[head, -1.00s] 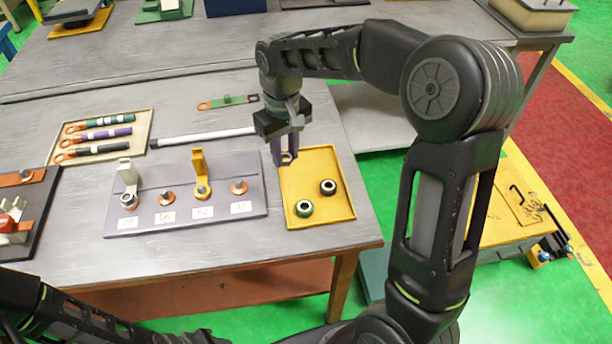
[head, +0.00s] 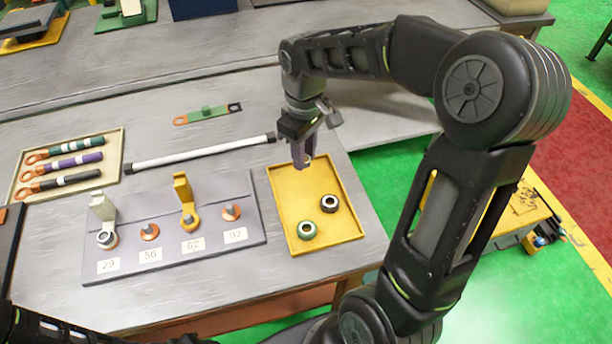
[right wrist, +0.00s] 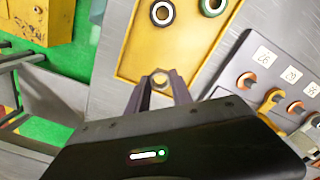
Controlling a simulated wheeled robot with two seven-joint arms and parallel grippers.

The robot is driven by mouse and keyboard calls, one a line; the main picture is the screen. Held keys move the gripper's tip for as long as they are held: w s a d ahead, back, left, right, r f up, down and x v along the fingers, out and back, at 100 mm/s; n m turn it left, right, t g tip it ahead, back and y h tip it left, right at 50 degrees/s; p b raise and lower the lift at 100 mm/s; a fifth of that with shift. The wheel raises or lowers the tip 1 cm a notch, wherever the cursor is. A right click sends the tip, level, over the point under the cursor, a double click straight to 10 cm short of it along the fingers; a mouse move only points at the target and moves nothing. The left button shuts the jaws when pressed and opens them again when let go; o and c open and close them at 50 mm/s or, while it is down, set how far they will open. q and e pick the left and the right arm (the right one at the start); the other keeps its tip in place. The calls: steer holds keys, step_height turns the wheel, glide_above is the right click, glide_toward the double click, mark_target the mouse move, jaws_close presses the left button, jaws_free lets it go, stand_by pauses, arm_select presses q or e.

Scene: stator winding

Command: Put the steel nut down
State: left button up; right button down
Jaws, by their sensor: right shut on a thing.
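My right gripper (head: 304,164) is shut on a steel nut (right wrist: 160,78), which shows between the fingertips in the right wrist view. In the head view the gripper points down at the far edge of the yellow tray (head: 290,243), and the nut is mostly hidden by the fingers. Whether the nut touches the tray I cannot tell. The tray holds a dark-ringed nut (head: 329,203) and a green-ringed nut (head: 307,231), both nearer its front. My left gripper is out of view.
Left of the tray is a grey terminal board (head: 210,248) with several posts and number labels. A white rod (head: 200,152) lies behind it. A beige tray (head: 113,180) with banded handles is at the left. The tray's far half looks clear.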

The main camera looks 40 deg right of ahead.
mark_target(304, 181)
steer(key=shift+f, duration=1.15)
steer(key=shift+f, duration=1.85)
steer(key=shift+f, duration=0.2)
steer(key=c, duration=1.1)
jaws_free()
steer(key=shift+c, duration=0.2)
steer(key=shift+r, duration=0.15)
step_height(304, 181, up, 12)
